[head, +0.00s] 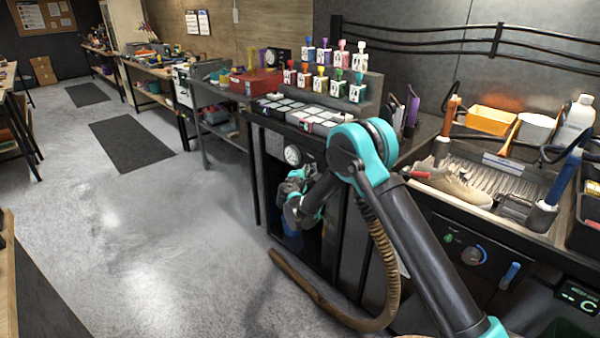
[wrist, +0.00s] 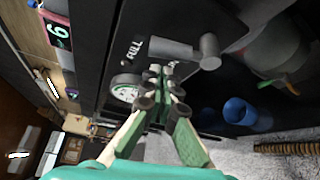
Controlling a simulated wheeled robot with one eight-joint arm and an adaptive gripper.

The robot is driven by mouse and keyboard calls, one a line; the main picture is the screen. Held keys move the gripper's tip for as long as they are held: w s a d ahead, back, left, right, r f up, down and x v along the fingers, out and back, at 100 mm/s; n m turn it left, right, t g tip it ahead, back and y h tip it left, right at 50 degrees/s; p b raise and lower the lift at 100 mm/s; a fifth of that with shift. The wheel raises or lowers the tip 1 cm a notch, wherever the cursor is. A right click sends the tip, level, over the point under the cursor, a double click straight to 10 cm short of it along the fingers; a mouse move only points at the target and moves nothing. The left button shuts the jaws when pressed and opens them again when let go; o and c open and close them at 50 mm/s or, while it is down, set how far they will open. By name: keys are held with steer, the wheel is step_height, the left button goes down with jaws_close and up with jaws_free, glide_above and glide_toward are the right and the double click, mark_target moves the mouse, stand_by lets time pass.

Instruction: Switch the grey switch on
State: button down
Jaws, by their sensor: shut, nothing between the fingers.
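A grey lever-like switch (wrist: 178,47) sticks out from a black panel in the wrist view, with a thick round grey end at its right. A white "FULL" label is left of it, and another label beside it is partly covered. My gripper (wrist: 162,75) is shut and empty, its fingertips just below the switch in the picture. I cannot tell whether they touch it. In the head view my wrist is in front of the cabinet below the counter, and I cannot make out the switch there.
A round gauge (wrist: 125,88) sits on the panel left of my fingers; it also shows in the head view (head: 292,155). A blue cup-like object (wrist: 239,111) is at right. A sink basin (head: 488,228) with a shoe is right of my arm. The floor at left is open.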

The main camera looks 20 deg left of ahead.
steer(key=shift+s+d+r, duration=0.15)
steer(key=shift+d+r, duration=0.05)
steer(key=shift+d, duration=0.3)
steer(key=shift+s+d+r+m+t, duration=0.15)
steer(key=shift+d+m+t, duration=0.2)
steer(key=shift+m, duration=0.25)
steer(key=shift+s+d+m+t, duration=0.3)
steer(key=shift+d+m+t, duration=0.4)
steer(key=shift+m, duration=0.25)
steer(key=shift+s+d+m+t, duration=0.3)
steer(key=shift+d+m+t, duration=0.15)
steer(key=shift+d+m, duration=0.45)
steer(key=shift+d, duration=0.1)
